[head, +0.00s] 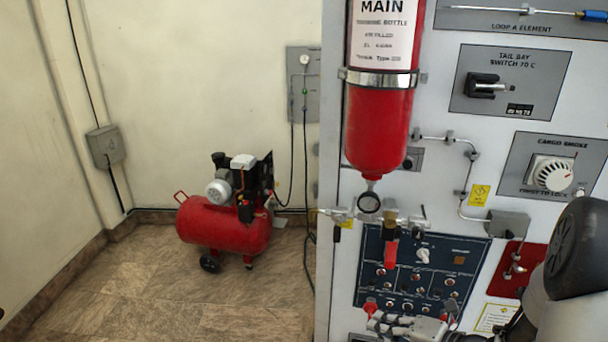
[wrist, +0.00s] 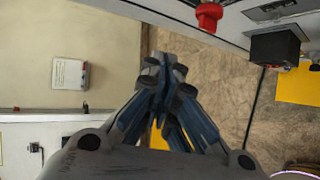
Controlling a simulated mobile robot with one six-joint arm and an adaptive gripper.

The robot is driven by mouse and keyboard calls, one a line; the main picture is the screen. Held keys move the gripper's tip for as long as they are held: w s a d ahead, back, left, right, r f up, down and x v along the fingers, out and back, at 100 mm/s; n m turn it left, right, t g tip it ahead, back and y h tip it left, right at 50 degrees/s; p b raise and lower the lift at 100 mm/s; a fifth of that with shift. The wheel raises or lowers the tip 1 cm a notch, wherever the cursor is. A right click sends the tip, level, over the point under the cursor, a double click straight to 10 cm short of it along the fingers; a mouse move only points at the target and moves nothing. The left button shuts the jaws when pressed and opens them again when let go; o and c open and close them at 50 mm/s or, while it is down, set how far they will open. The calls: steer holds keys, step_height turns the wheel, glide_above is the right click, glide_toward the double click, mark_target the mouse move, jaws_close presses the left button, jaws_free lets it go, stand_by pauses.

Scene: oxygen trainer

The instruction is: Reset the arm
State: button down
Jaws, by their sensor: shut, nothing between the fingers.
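My gripper (head: 396,321) is at the bottom of the head view, in front of the lower part of the blue control panel (head: 371,262). In the wrist view my gripper (wrist: 164,64) is shut, its fingertips together with nothing between them. A red knob (wrist: 209,14) shows near the top of the wrist view, apart from the fingers. My arm comes in from the right in the head view and hides part of the trainer's lower right side.
The trainer board carries a red bottle (head: 380,128), a gauge (head: 369,203), pipes and a cargo smoke knob (head: 553,174). A red compressor (head: 222,222) stands on the floor at left, with clear floor before it. A black box (wrist: 274,46) shows in the wrist view.

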steer(key=s+a+r+n+g, duration=0.45)
steer(key=s+a+n, duration=0.2)
steer(key=n, duration=0.55)
steer(key=s+a+r+n+g, duration=0.3)
steer(key=s+a+r+n, duration=0.4)
steer(key=n, duration=0.5)
steer(key=s+d+r+n+t+h, duration=0.1)
steer(key=s+d+n+h, duration=0.3)
steer(key=n, duration=0.6)
steer(key=s+d+r+n+t+h, duration=0.1)
steer(key=s+d+r+n+h, duration=0.3)
steer(key=n, duration=0.6)
steer(key=shift+s+h, duration=0.3)
steer(key=shift+s, duration=0.5)
steer(key=c, duration=2.4)
jaws_free()
steer(key=shift+r, duration=0.1)
